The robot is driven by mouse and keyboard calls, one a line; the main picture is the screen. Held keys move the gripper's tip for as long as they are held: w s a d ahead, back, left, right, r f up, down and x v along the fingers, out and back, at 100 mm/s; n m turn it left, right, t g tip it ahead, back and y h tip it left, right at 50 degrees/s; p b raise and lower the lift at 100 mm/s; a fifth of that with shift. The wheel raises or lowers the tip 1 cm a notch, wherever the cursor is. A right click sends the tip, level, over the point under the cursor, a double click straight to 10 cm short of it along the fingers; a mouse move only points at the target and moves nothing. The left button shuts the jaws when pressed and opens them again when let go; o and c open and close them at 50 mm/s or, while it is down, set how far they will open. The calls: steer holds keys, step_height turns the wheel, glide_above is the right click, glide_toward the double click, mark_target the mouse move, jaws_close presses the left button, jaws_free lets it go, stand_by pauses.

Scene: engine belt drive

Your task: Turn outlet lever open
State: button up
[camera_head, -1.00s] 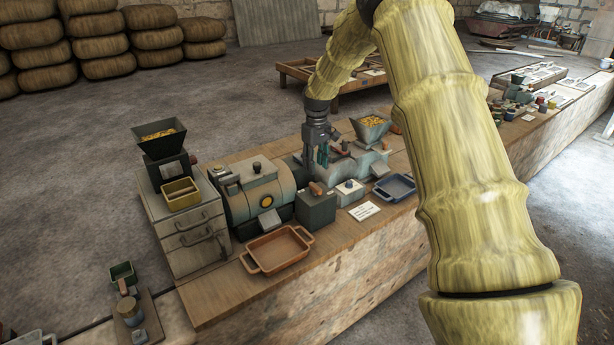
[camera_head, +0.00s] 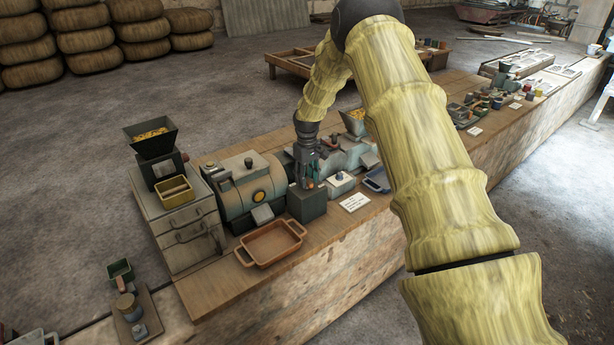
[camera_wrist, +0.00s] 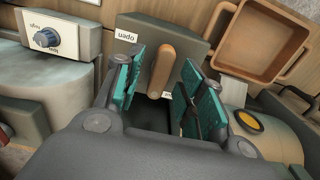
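The outlet lever (camera_wrist: 162,66) is a brown rounded handle on a dark grey-green box (camera_wrist: 194,46). A white "open" label (camera_wrist: 127,36) is on the box, left of the lever in the wrist view. A second label (camera_wrist: 168,95) is partly hidden beside the lever's near end. My gripper (camera_wrist: 166,78) is open, with one teal finger pad on each side of the lever and visible gaps. In the head view my gripper (camera_head: 307,181) is over the box (camera_head: 306,206), and the lever is mostly hidden.
An orange-brown tray (camera_head: 270,243) lies in front of the box. A cylindrical machine (camera_head: 238,196) stands to its left. A small pale box with a blue knob (camera_head: 340,183) and a blue-grey tray (camera_head: 377,180) are to its right. A white card (camera_head: 355,202) lies on the bench.

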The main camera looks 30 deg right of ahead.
steer(key=shift+w+f, duration=0.15)
steer(key=shift+f, duration=0.3)
steer(key=shift+r, duration=0.1)
steer(key=shift+c, duration=1.3)
jaws_close()
